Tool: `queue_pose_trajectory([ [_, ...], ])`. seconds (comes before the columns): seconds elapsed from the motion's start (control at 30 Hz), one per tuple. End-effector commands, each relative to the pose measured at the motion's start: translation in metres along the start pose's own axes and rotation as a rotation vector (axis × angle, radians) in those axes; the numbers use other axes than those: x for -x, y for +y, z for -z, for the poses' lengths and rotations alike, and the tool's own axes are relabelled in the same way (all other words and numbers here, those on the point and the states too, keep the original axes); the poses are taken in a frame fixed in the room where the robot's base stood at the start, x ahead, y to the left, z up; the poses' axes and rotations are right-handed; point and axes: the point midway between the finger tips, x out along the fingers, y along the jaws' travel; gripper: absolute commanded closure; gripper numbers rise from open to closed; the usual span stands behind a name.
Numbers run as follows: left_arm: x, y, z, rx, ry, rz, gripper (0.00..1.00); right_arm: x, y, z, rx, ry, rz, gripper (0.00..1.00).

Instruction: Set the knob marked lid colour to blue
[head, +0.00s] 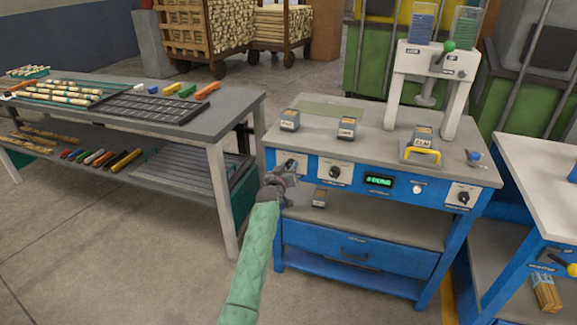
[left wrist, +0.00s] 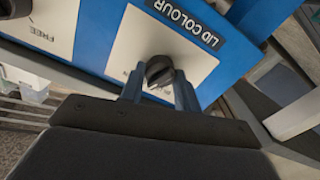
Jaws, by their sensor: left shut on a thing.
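The lid colour knob (left wrist: 160,70) is a dark round knob on a white plate, under a black label reading LID COLOUR (left wrist: 185,22) in the left wrist view. My left gripper (left wrist: 160,92) has one finger on each side of the knob and is shut on it. In the head view, my left gripper (head: 284,178) is at the leftmost plate (head: 292,163) on the front of the blue bench and covers part of it. I cannot read the knob's setting. My right gripper is not in view.
A second dark knob (head: 335,173) sits close to the right, then a green lit display (head: 379,181) and another knob (head: 463,197). Small labelled blocks and a white press (head: 438,62) stand on the bench top (head: 385,148). A grey table (head: 232,100) stands left.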

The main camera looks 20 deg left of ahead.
Motion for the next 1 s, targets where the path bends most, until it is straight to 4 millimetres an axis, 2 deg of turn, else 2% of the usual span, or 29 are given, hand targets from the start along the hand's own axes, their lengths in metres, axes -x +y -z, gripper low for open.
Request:
queue_pose_trajectory([
  [0.03,0.000,0.001,0.002,0.042,-0.002,0.001,0.91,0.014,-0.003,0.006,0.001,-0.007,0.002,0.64],
  [0.3,0.000,0.000,0.001,0.300,-0.001,0.001,0.91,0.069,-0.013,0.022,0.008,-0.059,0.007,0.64],
  [0.7,0.000,-0.001,0.000,0.672,-0.001,0.002,0.91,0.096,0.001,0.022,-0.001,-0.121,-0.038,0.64],
  [1.0,0.000,-0.002,-0.001,0.882,-0.001,0.002,0.91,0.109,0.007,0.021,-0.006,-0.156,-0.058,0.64],
])
